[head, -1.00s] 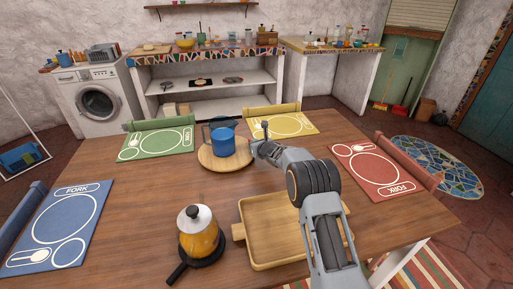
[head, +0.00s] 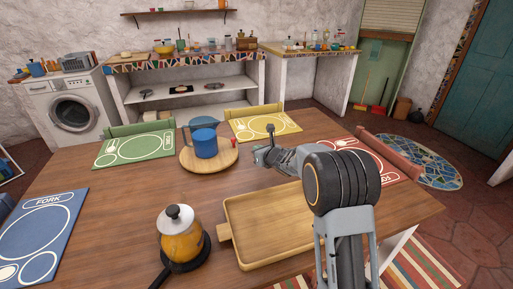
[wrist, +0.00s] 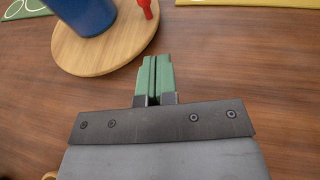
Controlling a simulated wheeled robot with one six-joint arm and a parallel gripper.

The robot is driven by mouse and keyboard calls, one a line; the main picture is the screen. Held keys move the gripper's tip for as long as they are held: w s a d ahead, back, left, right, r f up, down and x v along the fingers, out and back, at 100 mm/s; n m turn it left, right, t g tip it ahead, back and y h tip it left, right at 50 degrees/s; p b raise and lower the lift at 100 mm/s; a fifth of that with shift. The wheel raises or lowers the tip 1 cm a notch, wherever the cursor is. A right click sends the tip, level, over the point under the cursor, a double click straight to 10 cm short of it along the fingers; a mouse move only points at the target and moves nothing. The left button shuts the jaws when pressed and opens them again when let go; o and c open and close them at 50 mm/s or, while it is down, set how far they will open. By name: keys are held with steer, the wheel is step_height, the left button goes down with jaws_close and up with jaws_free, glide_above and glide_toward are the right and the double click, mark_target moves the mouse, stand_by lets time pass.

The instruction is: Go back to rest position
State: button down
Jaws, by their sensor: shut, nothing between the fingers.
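My gripper (wrist: 154,78) is shut and empty, its green fingertips together above the bare wood of the table. In the head view my gripper (head: 258,157) is small and partly hidden by my own arm, to the right of the round wooden board (head: 190,165). The board holds a blue mug (head: 204,143) and a small red object (head: 234,143). In the wrist view the blue mug (wrist: 82,14) and the red object (wrist: 146,8) show at the top, ahead of the fingers and apart from them.
A wooden tray (head: 232,246) lies below my arm. A yellow kettle (head: 181,238) stands left of it. Green (head: 135,149), yellow (head: 262,125), blue (head: 40,235) and red (head: 350,150) placemats lie around the table. Bare table (head: 130,200) is clear at left.

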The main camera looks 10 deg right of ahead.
steer(key=s+d+r+m+g+h+p, duration=0.1)
steer(key=s+d+r+m+h+p, duration=0.25)
steer(key=s+r+m, duration=0.5)
steer(key=s+d+r+m+g+h+p, duration=0.1)
steer(key=s+d+r+m+h+p, duration=0.35)
steer(key=m, duration=0.75)
steer(key=s+r+m+g+y+p, duration=0.1)
steer(key=s+r+m+g+p, duration=0.1)
steer(key=s+m, duration=0.8)
steer(key=s+a+r+m+g+y+p, duration=0.1)
steer(key=s+m+g+p, duration=0.4)
steer(key=s+m, duration=0.5)
steer(key=s+r, duration=0.1)
steer(key=s, duration=0.4)
steer(key=shift+a, duration=0.15)
steer(key=shift+s+a+r, duration=0.1)
steer(key=shift+r, duration=0.05)
